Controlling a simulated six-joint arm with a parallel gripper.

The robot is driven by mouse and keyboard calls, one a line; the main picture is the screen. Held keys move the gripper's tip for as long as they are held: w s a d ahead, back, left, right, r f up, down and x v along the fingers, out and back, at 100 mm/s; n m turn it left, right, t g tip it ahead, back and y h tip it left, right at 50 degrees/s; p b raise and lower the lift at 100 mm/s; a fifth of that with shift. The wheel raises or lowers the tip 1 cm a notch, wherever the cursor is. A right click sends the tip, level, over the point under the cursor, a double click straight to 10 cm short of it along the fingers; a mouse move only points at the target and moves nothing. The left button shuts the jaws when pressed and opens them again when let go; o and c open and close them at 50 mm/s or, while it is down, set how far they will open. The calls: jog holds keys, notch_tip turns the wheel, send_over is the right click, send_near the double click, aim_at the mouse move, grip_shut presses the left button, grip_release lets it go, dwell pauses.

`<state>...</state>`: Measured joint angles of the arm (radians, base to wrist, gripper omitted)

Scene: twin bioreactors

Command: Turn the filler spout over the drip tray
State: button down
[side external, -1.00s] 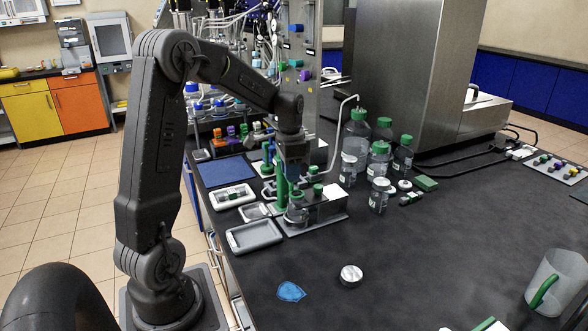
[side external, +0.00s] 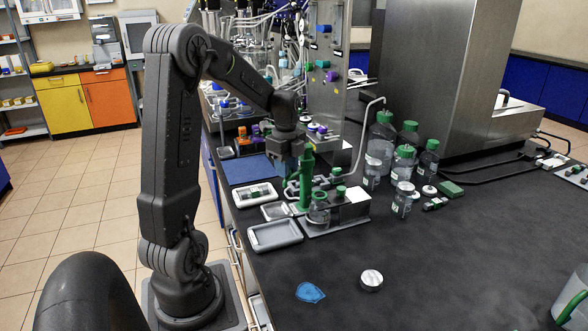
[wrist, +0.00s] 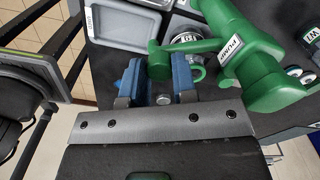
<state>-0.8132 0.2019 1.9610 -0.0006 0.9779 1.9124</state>
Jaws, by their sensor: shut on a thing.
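In the side view my gripper (side external: 287,160) is just left of the column, and the spout is mostly hidden. A grey tray (side external: 275,246) lies in front; I cannot tell which tray is the drip tray.
A capped glass jar (side external: 319,208) stands by the column. A white-rimmed tray (side external: 255,204) and blue mat (side external: 250,180) lie behind at left. Several green-capped bottles (side external: 380,140) stand to the right.

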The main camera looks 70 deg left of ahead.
jog(key=shift+s+a+m, duration=0.25)
jog(key=shift+a+m, duration=0.7)
jog(key=shift+m, duration=0.4)
jog(key=shift+s+a+m, duration=0.25)
jog(key=shift+a+m, duration=0.7)
jog(key=shift+m, duration=0.4)
jog(key=c, duration=0.9)
grip_release()
notch_tip(320, 180, up, 14)
jog(key=shift+f, duration=0.1)
